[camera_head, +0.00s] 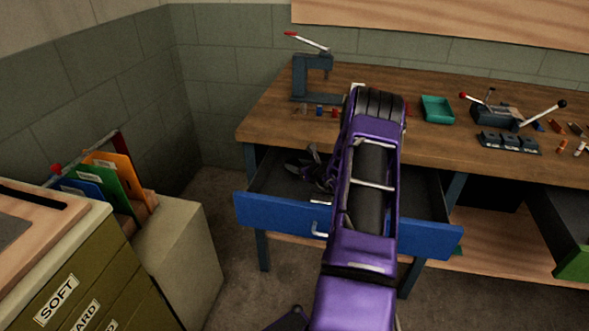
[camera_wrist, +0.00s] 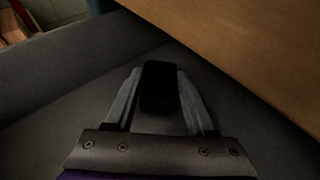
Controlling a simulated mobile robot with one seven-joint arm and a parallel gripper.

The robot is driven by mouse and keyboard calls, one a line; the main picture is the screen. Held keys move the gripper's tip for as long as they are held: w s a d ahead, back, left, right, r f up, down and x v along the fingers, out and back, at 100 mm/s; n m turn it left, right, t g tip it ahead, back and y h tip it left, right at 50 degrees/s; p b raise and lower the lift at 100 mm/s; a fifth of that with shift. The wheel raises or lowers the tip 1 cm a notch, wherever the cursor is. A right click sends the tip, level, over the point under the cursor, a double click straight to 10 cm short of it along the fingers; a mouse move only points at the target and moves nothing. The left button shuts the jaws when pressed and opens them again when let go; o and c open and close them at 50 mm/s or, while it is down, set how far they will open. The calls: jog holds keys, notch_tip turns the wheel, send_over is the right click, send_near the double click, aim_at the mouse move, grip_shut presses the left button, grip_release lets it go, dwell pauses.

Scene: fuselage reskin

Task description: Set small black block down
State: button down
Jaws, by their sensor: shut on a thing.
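The small black block (camera_wrist: 159,88) is between the two fingers of my gripper (camera_wrist: 160,95) in the wrist view. My gripper is shut on it. Below and around it in that view is the dark grey inside of a drawer; I cannot tell whether the block touches it. In the head view my gripper (camera_head: 300,163) is low inside the open blue-fronted drawer (camera_head: 270,211), left of my purple arm. The block cannot be made out there.
The wooden workbench (camera_head: 265,125) is above the drawer, and its edge crosses the wrist view (camera_wrist: 255,50). A press (camera_head: 312,78), a teal tray (camera_head: 437,109) and small parts stand on top. A green-fronted drawer (camera_head: 572,262) is open at right.

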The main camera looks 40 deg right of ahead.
jog(key=shift+w+a+f, duration=0.35)
jog(key=shift+f, duration=0.3)
jog(key=shift+f, duration=0.15)
jog(key=shift+c, duration=1.2)
grip_release()
